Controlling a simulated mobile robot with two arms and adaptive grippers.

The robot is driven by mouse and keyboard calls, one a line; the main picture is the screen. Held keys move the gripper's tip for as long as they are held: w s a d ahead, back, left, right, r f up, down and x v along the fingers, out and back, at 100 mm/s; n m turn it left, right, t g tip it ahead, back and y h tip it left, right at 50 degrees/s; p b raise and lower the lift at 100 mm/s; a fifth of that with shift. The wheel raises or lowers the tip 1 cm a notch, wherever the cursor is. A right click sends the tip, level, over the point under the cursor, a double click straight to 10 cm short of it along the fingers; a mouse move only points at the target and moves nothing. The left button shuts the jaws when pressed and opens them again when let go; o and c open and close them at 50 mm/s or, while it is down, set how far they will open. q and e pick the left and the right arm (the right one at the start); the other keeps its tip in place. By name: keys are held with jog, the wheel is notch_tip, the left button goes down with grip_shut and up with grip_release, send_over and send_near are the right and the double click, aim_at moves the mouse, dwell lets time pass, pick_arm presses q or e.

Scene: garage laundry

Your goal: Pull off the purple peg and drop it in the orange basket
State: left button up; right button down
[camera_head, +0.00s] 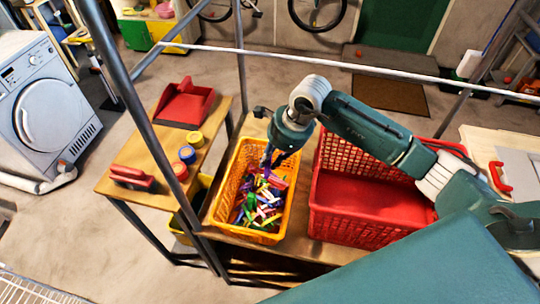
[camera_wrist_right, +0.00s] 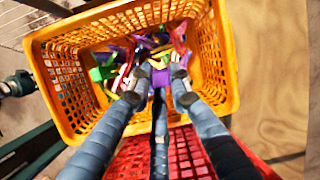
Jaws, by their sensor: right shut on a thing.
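The orange basket (camera_head: 225,180) stands on the wooden table and holds a heap of coloured pegs (camera_head: 258,203). My right gripper (camera_head: 268,158) points down over the back part of this basket. In the right wrist view my right gripper (camera_wrist_right: 161,80) is shut on the purple peg (camera_wrist_right: 160,78), held between the fingertips above the heap. The orange basket (camera_wrist_right: 80,120) surrounds the fingertips in that view. The peg's height above the heap is hard to judge. My left gripper is not clearly seen in either view.
A red basket (camera_head: 365,215) stands right of the orange one. A white line (camera_head: 390,75) runs across behind my right arm, between dark metal posts. A side table (camera_head: 150,155) holds a red dustpan (camera_head: 187,103), round tubs and a red brush (camera_head: 132,177).

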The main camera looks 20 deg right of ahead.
notch_tip(320, 180, down, 2)
jog(key=shift+f+b, duration=0.1)
jog(key=shift+b, duration=0.3)
jog(key=shift+f+b, duration=0.35)
jog(key=shift+f, duration=0.65)
pick_arm(q)
jog(key=shift+w+a+f, duration=0.1)
jog(key=shift+f, duration=0.5)
jog(key=shift+w+a+f, duration=0.1)
jog(key=shift+f, duration=0.45)
pick_arm(e)
jog(key=shift+f, duration=0.1)
jog(key=c, duration=1.5)
grip_release()
jog(key=shift+c, duration=0.2)
pick_arm(q)
jog(key=shift+w+a, duration=0.1)
jog(key=shift+w, duration=0.05)
pick_arm(e)
jog(key=v, duration=1.2)
